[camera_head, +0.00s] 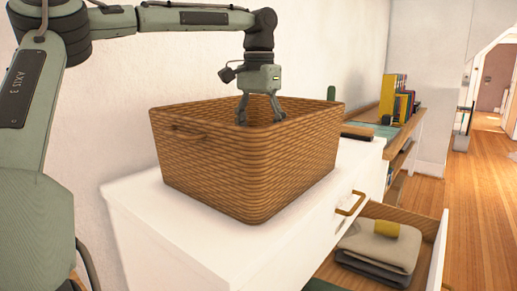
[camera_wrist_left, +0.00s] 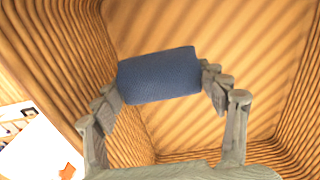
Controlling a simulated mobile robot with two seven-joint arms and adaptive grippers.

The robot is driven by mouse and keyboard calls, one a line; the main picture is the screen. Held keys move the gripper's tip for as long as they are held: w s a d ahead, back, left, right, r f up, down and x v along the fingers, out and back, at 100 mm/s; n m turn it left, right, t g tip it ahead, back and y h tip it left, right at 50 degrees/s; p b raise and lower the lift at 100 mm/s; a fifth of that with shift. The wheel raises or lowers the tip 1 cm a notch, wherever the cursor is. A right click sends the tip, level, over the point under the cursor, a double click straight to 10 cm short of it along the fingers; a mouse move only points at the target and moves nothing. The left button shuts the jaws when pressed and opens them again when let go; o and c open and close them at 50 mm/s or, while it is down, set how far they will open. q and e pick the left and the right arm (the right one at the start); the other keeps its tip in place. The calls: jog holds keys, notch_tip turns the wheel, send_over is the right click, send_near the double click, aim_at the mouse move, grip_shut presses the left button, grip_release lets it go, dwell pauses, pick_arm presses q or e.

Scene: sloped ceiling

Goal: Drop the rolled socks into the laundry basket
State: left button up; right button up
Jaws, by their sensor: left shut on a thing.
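The laundry basket (camera_head: 245,165) is a brown woven box with a handle on its side, standing on a white dresser. My left gripper (camera_head: 261,117) reaches down through its open top, with the fingertips partly hidden by the near wall. In the left wrist view, my left gripper (camera_wrist_left: 165,92) is shut on a dark blue roll, the rolled socks (camera_wrist_left: 158,75). The socks are over the basket's inside, with the ribbed basket floor (camera_wrist_left: 235,45) beyond them. In the head view the basket wall hides the socks. My right gripper is not in view.
The white dresser (camera_head: 180,235) has an open drawer (camera_head: 437,255) at the right, holding folded grey cloth (camera_head: 378,250) with a mustard roll (camera_head: 399,229) on it. A shelf with books (camera_head: 395,98) stands behind. A wall runs close behind the basket. Wooden floor is clear at right.

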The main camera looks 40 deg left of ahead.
pick_arm(q)
jog(key=shift+f, duration=2.25)
jog(key=o, duration=1.1)
jog(key=shift+r, duration=0.1)
notch_tip(320, 180, up, 13)
jog(key=shift+r, duration=0.1)
jog(key=shift+f, duration=0.2)
